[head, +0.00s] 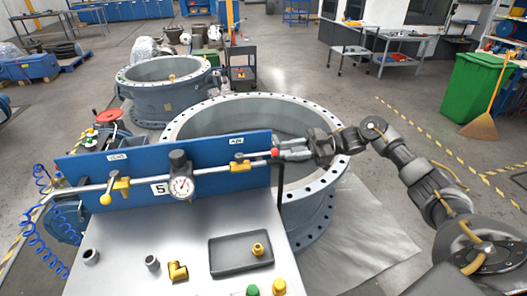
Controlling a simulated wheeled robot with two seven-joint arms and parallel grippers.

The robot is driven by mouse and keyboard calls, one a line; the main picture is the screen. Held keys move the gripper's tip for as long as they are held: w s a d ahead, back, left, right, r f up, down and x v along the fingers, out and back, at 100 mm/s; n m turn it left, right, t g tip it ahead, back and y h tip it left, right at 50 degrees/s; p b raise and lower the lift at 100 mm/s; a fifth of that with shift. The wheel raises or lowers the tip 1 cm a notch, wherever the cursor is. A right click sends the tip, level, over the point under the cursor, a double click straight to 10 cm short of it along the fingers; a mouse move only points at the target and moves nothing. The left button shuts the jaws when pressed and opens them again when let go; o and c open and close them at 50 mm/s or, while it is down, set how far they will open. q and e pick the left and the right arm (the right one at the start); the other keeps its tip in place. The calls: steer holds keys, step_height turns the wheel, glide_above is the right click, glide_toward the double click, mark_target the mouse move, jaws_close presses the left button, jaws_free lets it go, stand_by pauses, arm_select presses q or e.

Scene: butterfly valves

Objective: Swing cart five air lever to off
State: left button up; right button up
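The cart's blue panel (205,176) stands upright with a number 5 plate (160,188) and a round gauge (181,187) on its pipe. Below the AIR label (236,141) is a valve with a yellow body (233,167). Its lever lies along the pipe to the right, ending in a red tip (275,152). My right gripper (283,149) comes from the right, with its fingertips at this red tip. I cannot tell whether the fingers are closed on it. My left gripper is not in view.
Large grey flanged valve bodies (205,120) stand behind the panel. Open floor lies at the right.

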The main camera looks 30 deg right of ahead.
mark_target(273, 153)
steer(key=p+x, duration=0.3)
steer(key=x, duration=0.4)
steer(key=shift+w+a+r, duration=0.1)
steer(key=shift+a, duration=0.1)
steer(key=shift+w+a, duration=0.2)
steer(key=shift+a, duration=0.45)
steer(key=shift+c, duration=0.4)
jaws_close()
